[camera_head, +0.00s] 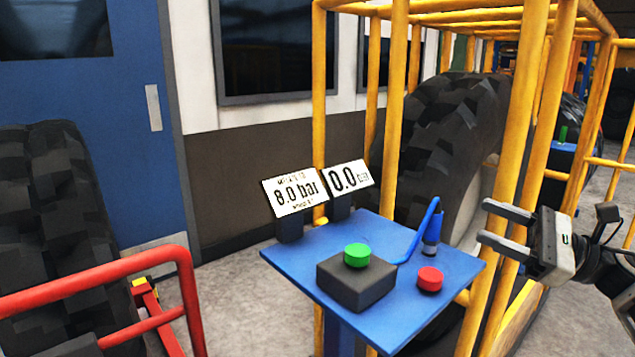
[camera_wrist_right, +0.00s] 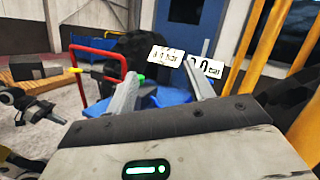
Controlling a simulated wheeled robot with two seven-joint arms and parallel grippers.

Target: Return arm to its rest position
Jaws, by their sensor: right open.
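My right gripper (camera_head: 485,222) is at the right side of the head view, level, with its fingers pointing left. Its two fingers are apart and nothing is between them. It is to the right of the blue console (camera_head: 325,285) and apart from it, in front of the yellow cage bars. The right wrist view also shows the open fingers (camera_wrist_right: 160,70), reaching toward the console and its displays. My left gripper does not show in the head view.
The console carries a green button (camera_head: 357,255) on a dark box, a red button (camera_head: 430,279), a blue-cabled plug (camera_head: 432,232) and displays reading 8.0 bar (camera_head: 294,191) and 0.0 (camera_head: 349,177). A yellow cage (camera_head: 397,110) surrounds a large tyre (camera_head: 440,130). A red rail (camera_head: 100,283) stands left.

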